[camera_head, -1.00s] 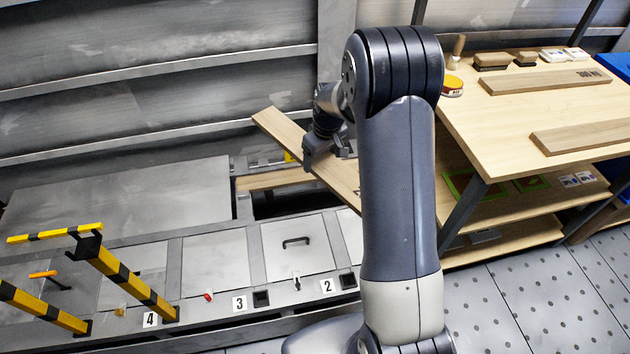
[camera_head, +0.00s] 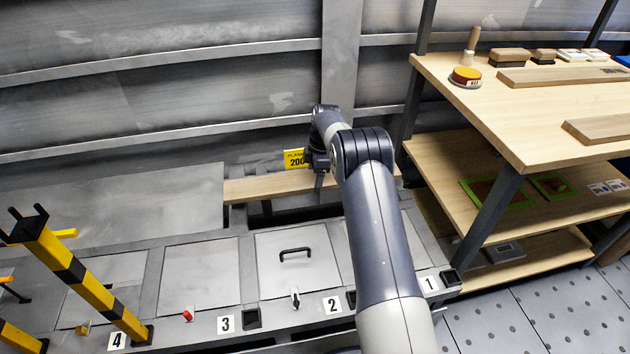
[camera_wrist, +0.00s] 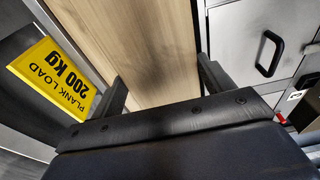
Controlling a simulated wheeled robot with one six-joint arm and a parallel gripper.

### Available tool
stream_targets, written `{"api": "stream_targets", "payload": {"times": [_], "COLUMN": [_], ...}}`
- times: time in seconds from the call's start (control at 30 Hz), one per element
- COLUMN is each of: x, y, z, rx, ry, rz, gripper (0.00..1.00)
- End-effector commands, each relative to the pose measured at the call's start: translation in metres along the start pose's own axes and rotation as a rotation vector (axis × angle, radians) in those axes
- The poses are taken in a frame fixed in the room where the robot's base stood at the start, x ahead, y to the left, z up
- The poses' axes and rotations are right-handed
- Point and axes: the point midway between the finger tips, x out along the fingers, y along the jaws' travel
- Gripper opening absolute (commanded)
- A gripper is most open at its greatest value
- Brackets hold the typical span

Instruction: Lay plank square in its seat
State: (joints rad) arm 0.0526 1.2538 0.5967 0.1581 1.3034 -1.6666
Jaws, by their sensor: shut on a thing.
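The plank (camera_head: 262,187), pale wood, lies level left to right across the dark opening in the metal floor, behind the row of panels. In the wrist view the plank (camera_wrist: 128,45) runs away from me between both fingers. My gripper (camera_head: 319,182) is shut on it near its middle-right part; it also shows in the wrist view (camera_wrist: 160,90). The plank's left end is near the edge of a large metal plate. Its right part is partly hidden behind my arm. I cannot tell whether it rests fully on its seat or sits just above it.
A yellow 200 kg plank load sign (camera_head: 294,158) stands just behind the plank. A panel with a black handle (camera_head: 296,254) lies in front. Striped yellow-black posts (camera_head: 82,276) stand at left. A wooden bench (camera_head: 540,112) with planks and tools is at right.

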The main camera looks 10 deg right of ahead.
Motion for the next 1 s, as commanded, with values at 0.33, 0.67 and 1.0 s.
{"api": "stream_targets", "payload": {"times": [0.33,0.67,1.0], "x": [0.022,0.046,0.047], "y": [0.001,0.001,0.001], "z": [0.003,0.007,0.007], "rx": [-0.002,-0.001,-0.001], "ry": [0.000,0.000,0.000], "rz": [0.002,0.002,0.002], "gripper": [0.36,0.36,0.36]}}
